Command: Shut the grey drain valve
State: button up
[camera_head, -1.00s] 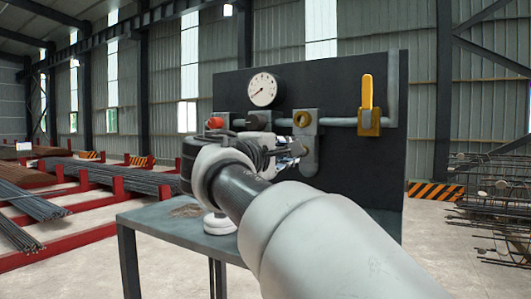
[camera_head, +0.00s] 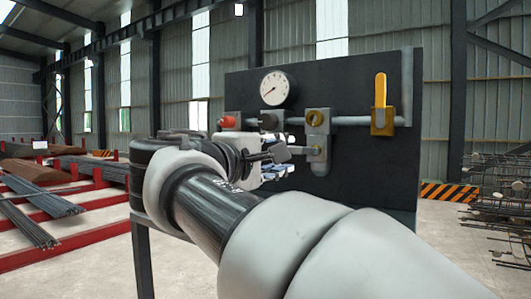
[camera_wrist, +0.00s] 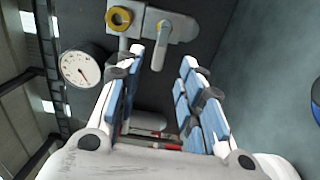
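The grey drain valve (camera_head: 318,151) sits on the dark panel below a yellow-ringed fitting (camera_head: 315,118). Its grey lever shows in the wrist view (camera_wrist: 162,44), lying sideways and pointing left in the head view. My gripper (camera_wrist: 162,57) is open, its blue-padded fingers on either side of the lever's free end in the picture. I cannot tell whether the pads touch it or how deep the lever lies between them. In the head view my gripper (camera_head: 287,159) is just left of the valve, partly hidden by my arm.
A gauge (camera_head: 276,88), a red knob (camera_head: 228,122) and a yellow upright-lever valve (camera_head: 381,105) are on the same black panel (camera_head: 375,165). Red racks with bar bundles (camera_head: 40,205) stand left. Rebar cages (camera_head: 500,195) stand right.

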jog(key=v, duration=0.2)
jog(key=shift+s+a, duration=0.2)
jog(key=shift+s, duration=0.15)
